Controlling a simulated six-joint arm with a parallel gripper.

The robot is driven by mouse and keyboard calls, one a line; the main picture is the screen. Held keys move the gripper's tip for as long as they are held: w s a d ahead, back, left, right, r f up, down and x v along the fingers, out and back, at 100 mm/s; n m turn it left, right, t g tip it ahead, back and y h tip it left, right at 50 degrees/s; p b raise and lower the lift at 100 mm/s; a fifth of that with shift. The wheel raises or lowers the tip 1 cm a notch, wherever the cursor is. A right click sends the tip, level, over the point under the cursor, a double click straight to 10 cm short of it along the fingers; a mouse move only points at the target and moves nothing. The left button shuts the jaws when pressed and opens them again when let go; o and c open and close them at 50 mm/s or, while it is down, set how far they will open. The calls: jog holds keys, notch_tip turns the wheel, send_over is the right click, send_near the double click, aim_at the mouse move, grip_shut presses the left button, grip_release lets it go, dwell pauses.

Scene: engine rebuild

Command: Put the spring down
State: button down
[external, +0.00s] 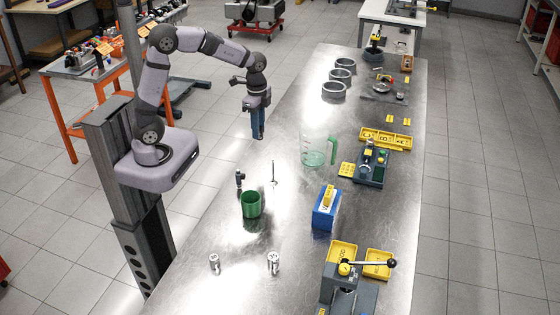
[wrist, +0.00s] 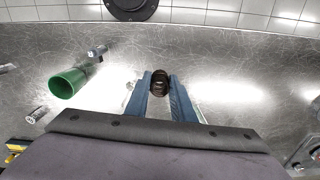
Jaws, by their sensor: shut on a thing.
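In the wrist view, a dark coil spring (wrist: 160,83) sits between the tips of my gripper's two blue fingers, which are shut on it. In the external view, my gripper (external: 258,137) points down over the steel bench, near its left edge. The spring is too small or hidden to make out there. How far the spring is above the bench is hard to tell.
A green cup (external: 252,204) stands on the bench, with a small dark part (external: 240,181) near it. A clear jug (external: 313,150) stands right of my gripper. A blue box (external: 326,208), pistons (external: 273,262) and grey rings (external: 333,90) also stand on the bench.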

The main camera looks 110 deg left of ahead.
jog(key=w+d+r+m+b, duration=0.1)
jog(key=w+d+m, duration=0.2)
jog(key=w+d, duration=0.55)
jog(key=w+d+r+m, duration=0.2)
jog(key=w+d+m, duration=0.2)
jog(key=w+d, duration=0.45)
jog(key=w+d+m, duration=0.1)
jog(key=d+m, duration=0.3)
jog(key=d, duration=1.3)
jog(key=shift+a+f+p, duration=0.1)
jog(key=shift+f+p, duration=0.95)
jog(key=shift+f, duration=6.55)
jog(key=shift+f, duration=0.1)
